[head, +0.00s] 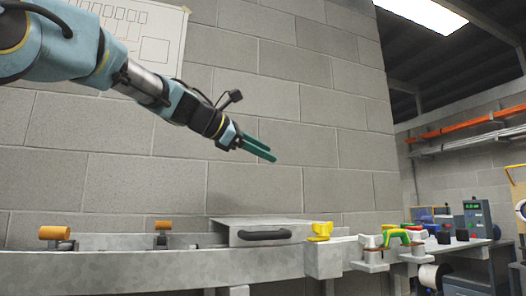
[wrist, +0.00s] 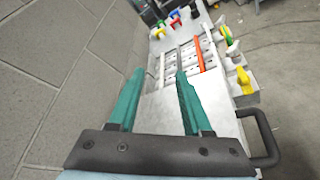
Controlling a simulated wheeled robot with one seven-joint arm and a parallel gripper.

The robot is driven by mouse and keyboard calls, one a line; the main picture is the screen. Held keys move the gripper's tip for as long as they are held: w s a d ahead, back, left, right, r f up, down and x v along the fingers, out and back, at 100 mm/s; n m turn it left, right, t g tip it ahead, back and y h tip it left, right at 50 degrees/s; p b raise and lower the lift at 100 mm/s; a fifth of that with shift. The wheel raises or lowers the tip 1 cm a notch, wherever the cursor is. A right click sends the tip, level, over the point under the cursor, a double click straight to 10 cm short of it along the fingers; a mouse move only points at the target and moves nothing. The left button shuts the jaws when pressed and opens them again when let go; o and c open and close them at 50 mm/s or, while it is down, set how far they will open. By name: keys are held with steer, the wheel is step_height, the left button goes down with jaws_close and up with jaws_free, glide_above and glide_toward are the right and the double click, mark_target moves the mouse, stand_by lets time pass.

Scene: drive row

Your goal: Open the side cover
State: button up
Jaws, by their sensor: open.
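The grey metal cover (head: 232,226) with a black bar handle (head: 265,235) on its front sits on the long grey bench, left of the yellow knob. It lies shut as far as I can see. In the wrist view the cover's flat top (wrist: 165,115) shows below and between my fingers, and the handle (wrist: 268,148) is at the lower right. My gripper (head: 266,153) has green fingers and is open and empty, in the air above the cover, apart from it. The gripper also shows in the wrist view (wrist: 160,74).
A long grey rail (head: 120,270) runs along the block wall, with orange knobs (head: 54,232) at left. A yellow knob (head: 320,230) stands just right of the cover. Coloured handles (head: 398,237) and a grey device (head: 477,218) are further right.

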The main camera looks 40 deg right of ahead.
steer(key=b+v, duration=0.1)
steer(key=v, duration=1)
steer(key=shift+b, duration=0.35)
steer(key=shift+d, duration=0.1)
steer(key=shift+c, duration=0.2)
